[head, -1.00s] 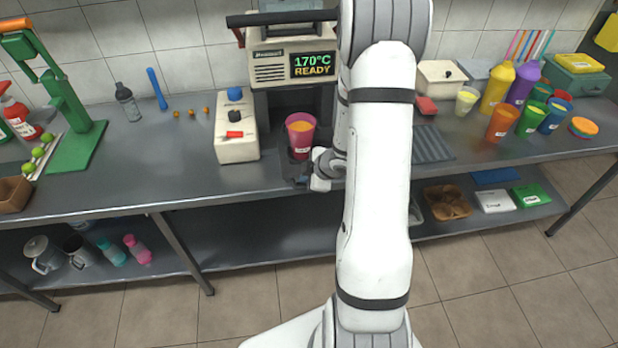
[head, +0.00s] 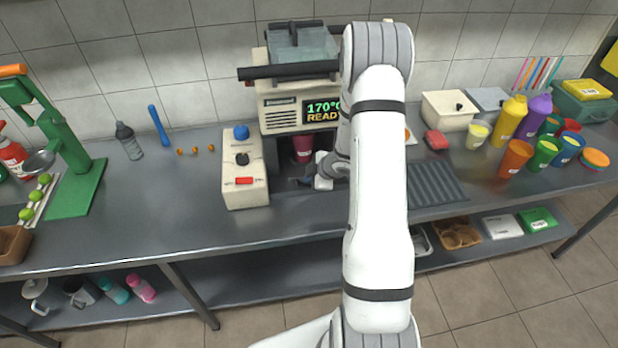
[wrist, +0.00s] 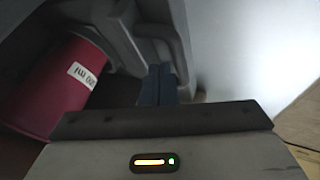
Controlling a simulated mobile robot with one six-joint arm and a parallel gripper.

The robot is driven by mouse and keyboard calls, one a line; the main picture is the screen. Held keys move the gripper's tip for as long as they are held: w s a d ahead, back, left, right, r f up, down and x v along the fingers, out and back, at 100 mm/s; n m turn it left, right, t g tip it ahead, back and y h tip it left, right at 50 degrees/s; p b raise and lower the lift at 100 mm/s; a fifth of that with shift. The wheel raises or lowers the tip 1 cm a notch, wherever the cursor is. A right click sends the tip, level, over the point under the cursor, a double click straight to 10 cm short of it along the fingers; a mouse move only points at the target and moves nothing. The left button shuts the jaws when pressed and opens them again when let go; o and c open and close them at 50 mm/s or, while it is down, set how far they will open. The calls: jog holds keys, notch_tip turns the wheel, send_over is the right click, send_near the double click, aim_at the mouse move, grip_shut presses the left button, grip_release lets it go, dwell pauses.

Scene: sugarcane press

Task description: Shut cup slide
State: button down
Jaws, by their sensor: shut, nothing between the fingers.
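The press (head: 290,113) stands at the back of the bench, its display partly hidden by my arm. A magenta cup (head: 303,148) stands in the bay under the press body, its rim hidden by the body above. The dark slide base (head: 300,195) lies low in front of the cup, largely hidden by my gripper. My gripper (head: 297,182) is shut and empty, low in front of the bay. The wrist view shows the closed fingers (wrist: 157,84) close beside the cup (wrist: 62,88), which carries a white label; I cannot tell whether they touch anything.
A cream control box (head: 243,170) with blue, black and red controls stands left of the bay. A ridged drain mat (head: 432,185) lies right of my arm. Bottles and coloured cups (head: 515,158) crowd the far right. The bench front left of centre is clear.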

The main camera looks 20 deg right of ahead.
jog(key=shift+w+r, duration=0.1)
jog(key=shift+w, duration=0.1)
jog(key=shift+w, duration=0.1)
jog(key=shift+r, duration=0.15)
jog(key=shift+d+r+p, duration=0.2)
jog(key=shift+r+p, duration=0.2)
jog(key=shift+p, duration=0.05)
jog(key=p+v, duration=0.5)
jog(key=v, duration=0.4)
jog(key=shift+s, duration=0.45)
